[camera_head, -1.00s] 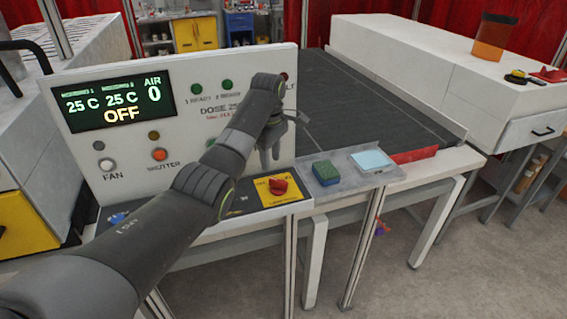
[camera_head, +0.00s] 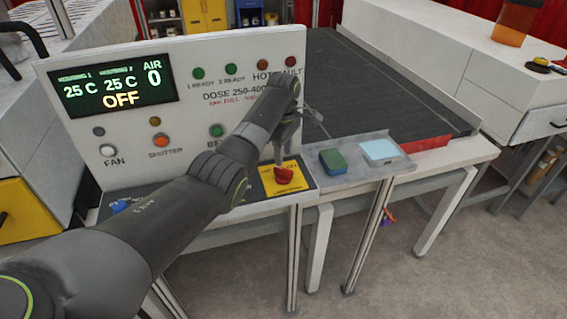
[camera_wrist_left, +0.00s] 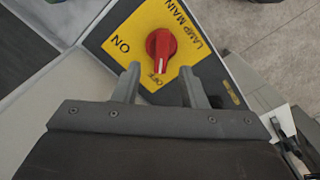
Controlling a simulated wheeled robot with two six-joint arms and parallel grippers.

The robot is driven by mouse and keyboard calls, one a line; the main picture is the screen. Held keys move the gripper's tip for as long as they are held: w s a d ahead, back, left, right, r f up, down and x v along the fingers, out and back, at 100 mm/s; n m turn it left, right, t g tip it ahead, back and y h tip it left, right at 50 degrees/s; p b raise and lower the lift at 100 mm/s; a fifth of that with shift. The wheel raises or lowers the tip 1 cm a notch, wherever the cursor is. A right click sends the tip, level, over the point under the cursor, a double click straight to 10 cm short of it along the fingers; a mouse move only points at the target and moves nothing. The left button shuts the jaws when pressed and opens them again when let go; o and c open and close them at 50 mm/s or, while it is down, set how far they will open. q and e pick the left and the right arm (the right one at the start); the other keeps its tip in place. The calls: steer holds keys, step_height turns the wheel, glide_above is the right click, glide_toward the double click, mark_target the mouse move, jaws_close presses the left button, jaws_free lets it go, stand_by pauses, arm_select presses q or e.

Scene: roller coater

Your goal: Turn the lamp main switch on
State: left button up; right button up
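The lamp main switch is a red knob (camera_head: 284,175) on a yellow plate (camera_head: 267,183) at the front right of the control panel. In the left wrist view the knob (camera_wrist_left: 160,46) shows in full, and its white mark points toward OFF. ON is printed to the left on the yellow plate (camera_wrist_left: 130,27). My left gripper (camera_head: 282,158) is just above the knob, pointing down. In the left wrist view the gripper (camera_wrist_left: 160,76) is open, with its two fingers apart on either side of the knob's lower end; contact cannot be told. My right gripper is not in view.
The white panel (camera_head: 130,140) with a display (camera_head: 118,85) reading OFF stands upright behind the switch. A green-and-blue sponge (camera_head: 333,161) and a light blue pad (camera_head: 380,151) lie on the ledge to the right. A dark conveyor (camera_head: 370,90) runs behind.

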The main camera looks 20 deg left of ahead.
mark_target(283, 169)
arm_select(q)
steer(key=f, duration=0.4)
steer(key=shift+s+f, duration=0.1)
steer(key=shift+s, duration=0.1)
steer(key=shift+w+f, duration=0.1)
steer(key=shift+f, duration=0.7)
jaws_close()
